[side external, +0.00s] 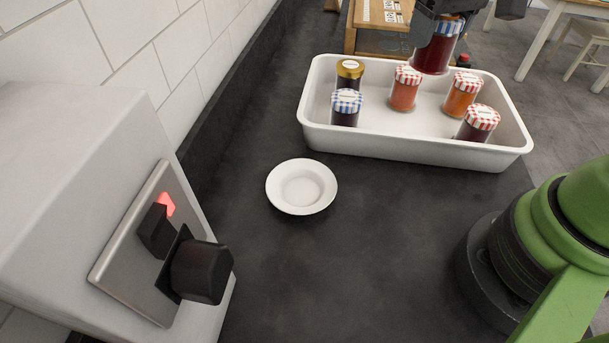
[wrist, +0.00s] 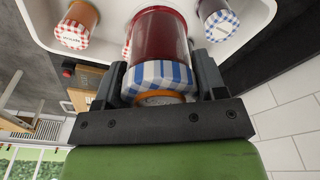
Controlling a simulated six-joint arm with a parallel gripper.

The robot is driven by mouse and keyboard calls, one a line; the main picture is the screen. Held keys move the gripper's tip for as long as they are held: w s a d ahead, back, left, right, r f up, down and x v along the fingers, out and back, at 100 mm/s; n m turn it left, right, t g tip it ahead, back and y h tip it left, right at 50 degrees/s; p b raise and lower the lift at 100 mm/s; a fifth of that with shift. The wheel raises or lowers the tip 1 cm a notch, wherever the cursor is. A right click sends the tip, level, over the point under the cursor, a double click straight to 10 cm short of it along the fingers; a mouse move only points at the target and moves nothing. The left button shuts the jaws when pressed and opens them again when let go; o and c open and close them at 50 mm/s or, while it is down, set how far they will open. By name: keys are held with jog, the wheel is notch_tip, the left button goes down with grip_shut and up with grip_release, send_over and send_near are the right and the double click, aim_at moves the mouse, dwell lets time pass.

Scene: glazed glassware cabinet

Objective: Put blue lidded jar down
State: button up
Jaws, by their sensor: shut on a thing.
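My gripper (side external: 440,14) is shut on a blue lidded jar (side external: 436,53) with dark red contents, held above the far side of the white tray (side external: 420,150). The wrist view shows the held jar (wrist: 160,38) with its blue-and-white checked lid (wrist: 158,76) between the two fingers (wrist: 159,84). A second jar with a blue checked lid (side external: 346,106) and dark contents stands in the tray at the left.
The tray also holds a gold-lidded jar (side external: 349,71) and red-check-lidded jars (side external: 405,92) (side external: 462,96) (side external: 478,122). A white saucer (side external: 301,187) sits empty on the dark counter (side external: 390,240). A switch box (side external: 150,240) stands at the left. The counter around the saucer is clear.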

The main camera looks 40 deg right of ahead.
jog(key=w+a, duration=0.3)
jog(key=a, duration=0.8)
send_over(301, 190)
jog(key=shift+f, duration=7.45)
jog(key=shift+f, duration=0.2)
jog(key=o, duration=1.2)
jog(key=shift+c, duration=0.2)
